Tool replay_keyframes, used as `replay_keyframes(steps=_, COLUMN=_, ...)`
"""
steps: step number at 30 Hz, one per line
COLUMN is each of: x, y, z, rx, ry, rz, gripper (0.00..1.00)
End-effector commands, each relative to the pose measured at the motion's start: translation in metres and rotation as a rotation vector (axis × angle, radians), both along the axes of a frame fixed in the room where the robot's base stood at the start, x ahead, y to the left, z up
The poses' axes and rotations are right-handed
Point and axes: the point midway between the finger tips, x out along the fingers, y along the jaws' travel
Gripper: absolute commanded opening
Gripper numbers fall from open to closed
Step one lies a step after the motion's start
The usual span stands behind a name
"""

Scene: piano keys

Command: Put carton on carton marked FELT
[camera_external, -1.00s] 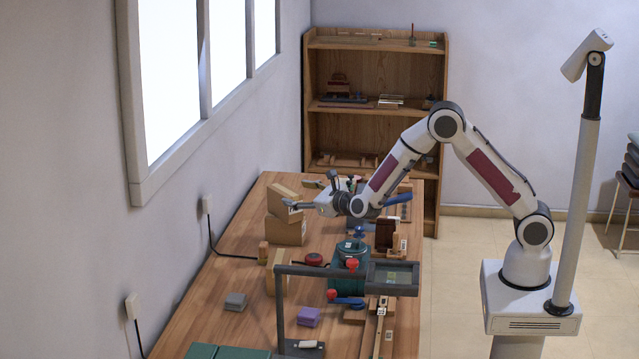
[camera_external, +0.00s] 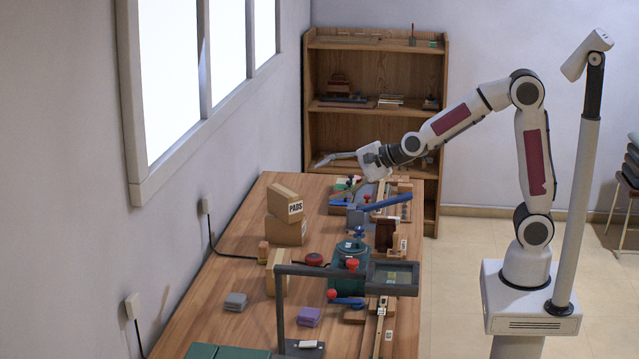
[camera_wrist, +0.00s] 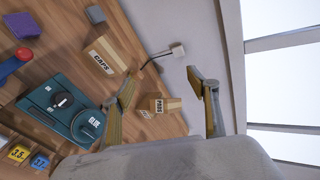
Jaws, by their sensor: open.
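A tan carton marked PADS (camera_external: 285,200) rests on top of another tan carton (camera_external: 286,231) at the left of the bench, turned somewhat relative to it. The lower carton's marking cannot be read in the external view. In the wrist view the PADS carton (camera_wrist: 166,103) shows beyond and between the fingers; a second label beside it is too small to read. My gripper (camera_external: 332,180) is open and empty, above the far part of the bench, apart from the stack and to its right. Its spread fingers also show in the wrist view (camera_wrist: 165,95).
A carton marked CAPS (camera_wrist: 113,52) stands nearer on the bench (camera_external: 220,285). A teal glue pot (camera_external: 350,256), a grey stand (camera_external: 340,273), a grey block (camera_external: 236,301) and a purple block (camera_external: 309,316) are nearby. The wall and window border the left side.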

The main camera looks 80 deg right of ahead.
Motion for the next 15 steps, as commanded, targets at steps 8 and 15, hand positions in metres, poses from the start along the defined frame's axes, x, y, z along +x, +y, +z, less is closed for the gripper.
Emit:
replay_keyframes(steps=8, x=-0.066, y=0.027, z=0.013, rx=-0.268, ry=0.119, rz=0.265, gripper=0.59)
replay_keyframes(steps=15, x=-0.129, y=0.042, z=0.013, rx=-0.503, ry=0.213, rz=0.500, gripper=0.59)
